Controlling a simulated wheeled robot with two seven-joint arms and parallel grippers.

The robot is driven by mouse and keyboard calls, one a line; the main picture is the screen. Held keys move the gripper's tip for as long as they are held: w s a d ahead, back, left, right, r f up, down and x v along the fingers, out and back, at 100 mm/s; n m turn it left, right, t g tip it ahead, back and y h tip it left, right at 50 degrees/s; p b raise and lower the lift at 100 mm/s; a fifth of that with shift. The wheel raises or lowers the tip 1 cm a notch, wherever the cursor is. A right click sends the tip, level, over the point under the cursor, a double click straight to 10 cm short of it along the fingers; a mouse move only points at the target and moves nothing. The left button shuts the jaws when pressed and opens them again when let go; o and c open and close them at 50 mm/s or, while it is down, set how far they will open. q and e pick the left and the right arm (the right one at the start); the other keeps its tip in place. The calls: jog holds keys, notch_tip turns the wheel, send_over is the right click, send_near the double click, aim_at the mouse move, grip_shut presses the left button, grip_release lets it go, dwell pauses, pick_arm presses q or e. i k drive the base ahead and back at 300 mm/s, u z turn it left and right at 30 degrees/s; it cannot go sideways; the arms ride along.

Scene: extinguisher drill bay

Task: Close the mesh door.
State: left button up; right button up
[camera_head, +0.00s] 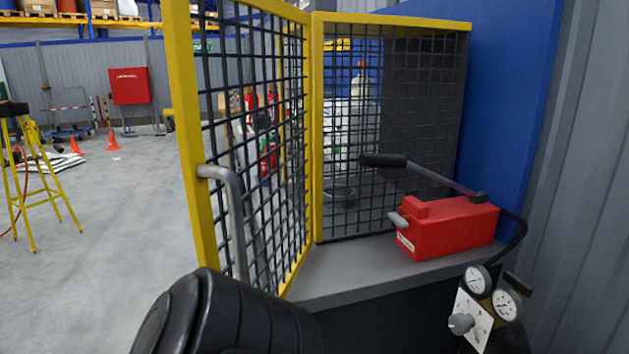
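The mesh door (177,110) has a yellow frame and black wire mesh. It stands open, swung out toward me from the yellow corner post beside the fixed mesh panel (390,22). A grey bar handle (236,215) is on the door's near edge, and its lower end runs down behind a black rounded shape at the bottom. The door's lower near corner is hidden there too. Neither my left nor my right gripper shows in the view.
A red hand pump (455,228) with a long black-gripped lever sits on the grey ledge (345,282) right of the door. Gauges (478,280) stand at the lower right. A yellow stand (35,185) is at the far left.

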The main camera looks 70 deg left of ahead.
aim_at(197, 170)
jog(key=u, duration=2.55)
jog(key=i, duration=0.5)
jog(key=z, duration=0.3)
jog(key=k, duration=0.4)
jog(key=u, duration=0.15)
